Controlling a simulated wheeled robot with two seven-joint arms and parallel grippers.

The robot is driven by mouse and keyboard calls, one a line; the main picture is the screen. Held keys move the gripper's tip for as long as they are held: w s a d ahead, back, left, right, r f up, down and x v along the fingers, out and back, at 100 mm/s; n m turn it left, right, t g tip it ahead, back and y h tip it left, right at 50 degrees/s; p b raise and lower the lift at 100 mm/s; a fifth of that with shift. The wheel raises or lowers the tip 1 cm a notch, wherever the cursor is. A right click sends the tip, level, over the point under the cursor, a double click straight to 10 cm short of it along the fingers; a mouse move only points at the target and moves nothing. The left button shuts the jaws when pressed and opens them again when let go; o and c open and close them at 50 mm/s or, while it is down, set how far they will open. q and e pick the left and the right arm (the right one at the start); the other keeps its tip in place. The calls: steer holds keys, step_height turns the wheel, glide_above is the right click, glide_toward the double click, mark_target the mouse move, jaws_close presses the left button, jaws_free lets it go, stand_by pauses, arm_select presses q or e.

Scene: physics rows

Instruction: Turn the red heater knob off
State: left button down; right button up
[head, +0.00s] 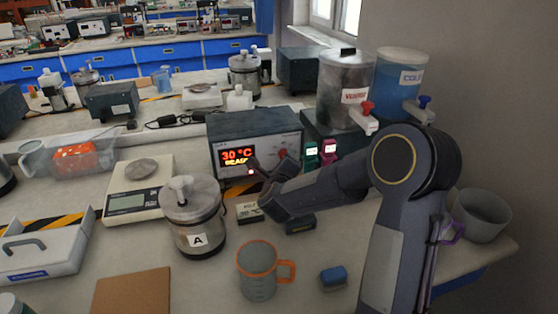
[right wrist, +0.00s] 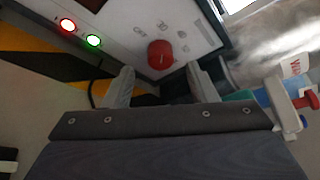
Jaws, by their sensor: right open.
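The red heater knob (right wrist: 161,54) sits on the white front panel of the heater box (head: 254,137), which shows a lit "30 °C" display in the head view. In the right wrist view the knob is just beyond and between the fingertips of my right gripper (right wrist: 160,78). The fingers are apart with nothing between them, and no contact with the knob is visible. In the head view the right gripper (head: 262,172) is at the box's front, with my arm coming in from the right. A red light (right wrist: 67,25) and a green light (right wrist: 93,40) glow on the panel.
A metal vessel marked A (head: 194,215), a scale (head: 138,188) and an orange-rimmed mug (head: 258,270) stand left of my arm. A blue block (head: 333,277) lies in front. Two dispensers with red (head: 367,107) and blue (head: 424,101) taps stand to the right of the heater.

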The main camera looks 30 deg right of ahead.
steer(key=x, duration=0.3)
steer(key=shift+w+d, duration=0.2)
steer(key=shift+w, duration=0.05)
steer(key=shift+f, duration=0.1)
steer(key=c, duration=1)
